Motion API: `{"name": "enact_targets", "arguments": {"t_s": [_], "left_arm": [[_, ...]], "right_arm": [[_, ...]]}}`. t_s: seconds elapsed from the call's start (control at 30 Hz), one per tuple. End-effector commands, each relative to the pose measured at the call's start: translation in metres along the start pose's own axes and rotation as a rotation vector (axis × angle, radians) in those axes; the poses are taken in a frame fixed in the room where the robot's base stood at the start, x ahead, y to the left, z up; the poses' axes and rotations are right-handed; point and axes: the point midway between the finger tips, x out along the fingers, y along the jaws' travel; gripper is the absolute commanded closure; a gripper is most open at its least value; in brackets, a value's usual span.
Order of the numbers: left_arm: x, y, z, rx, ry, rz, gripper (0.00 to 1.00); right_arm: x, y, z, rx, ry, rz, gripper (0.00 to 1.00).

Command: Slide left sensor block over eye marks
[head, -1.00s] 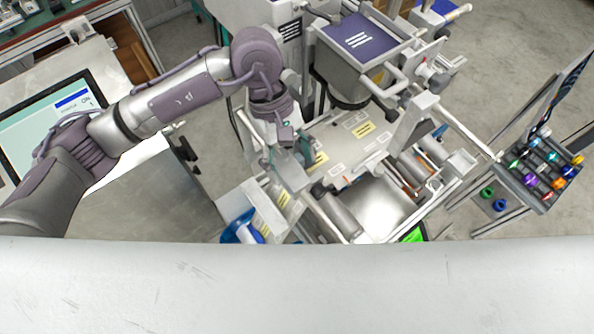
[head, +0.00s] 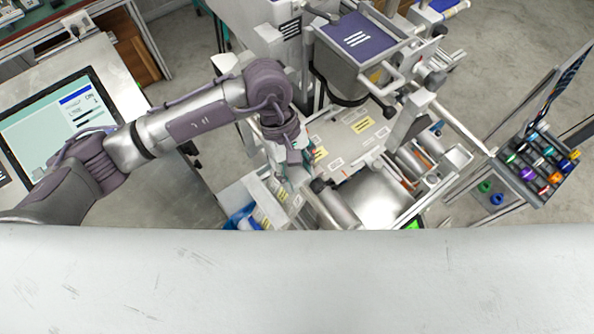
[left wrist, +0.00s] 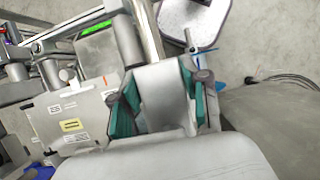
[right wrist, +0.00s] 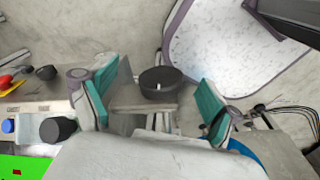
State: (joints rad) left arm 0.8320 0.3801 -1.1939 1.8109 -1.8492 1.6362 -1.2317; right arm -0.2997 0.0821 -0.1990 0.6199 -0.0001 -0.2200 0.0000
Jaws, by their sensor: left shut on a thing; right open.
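My left gripper (head: 297,170) is over the near left part of the machine in the head view. In the left wrist view its teal pads (left wrist: 160,105) are shut on a pale grey block (left wrist: 163,92), which I take for the left sensor block. The block is mostly hidden by the gripper in the head view. My right gripper (right wrist: 160,100) is open in the right wrist view, with a dark round knob (right wrist: 161,82) showing between its fingers. It does not show in the head view. I cannot make out the eye marks.
The machine's plate (head: 345,140) carries yellow and white labels. A silver roller (head: 335,203) lies close to my left gripper. A rack of coloured spools (head: 540,160) stands at the right. A bench with a screen (head: 60,120) is at the left.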

Motion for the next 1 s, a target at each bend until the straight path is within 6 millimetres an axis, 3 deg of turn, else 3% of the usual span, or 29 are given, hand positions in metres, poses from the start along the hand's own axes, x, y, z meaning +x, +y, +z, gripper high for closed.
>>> {"name": "enact_targets", "arguments": {"t_s": [0.03, 0.1, 0.13, 0.37, 0.53, 0.7, 1.0], "left_arm": [[0.0, 0.0, 0.0, 0.0, 0.0, 0.0, 0.88], [0.0, 0.0, 0.0, 0.0, 0.0, 0.0, 0.99], [0.0, 0.0, 0.0, 0.0, 0.0, 0.0, 1.0], [0.007, 0.001, 0.008, 0.005, -0.001, 0.001, 1.0], [0.024, 0.001, 0.041, 0.011, -0.001, 0.001, 1.0], [0.029, 0.0, 0.064, 0.006, -0.002, 0.0, 1.0], [0.027, -0.001, 0.067, 0.002, -0.001, -0.002, 1.0]], "right_arm": [[0.0, 0.0, 0.0, 0.0, 0.0, 0.0, 0.11], [0.0, 0.0, 0.0, 0.0, 0.0, 0.0, 0.11], [0.0, 0.0, 0.0, 0.0, 0.001, 0.0, 0.11], [0.011, -0.001, 0.001, 0.0, 0.001, 0.0, 0.11], [0.039, -0.003, 0.003, 0.001, 0.001, -0.003, 0.11], [0.051, -0.005, 0.003, 0.002, 0.002, -0.005, 0.11], [0.049, -0.005, 0.003, 0.001, 0.002, -0.005, 0.11]]}}
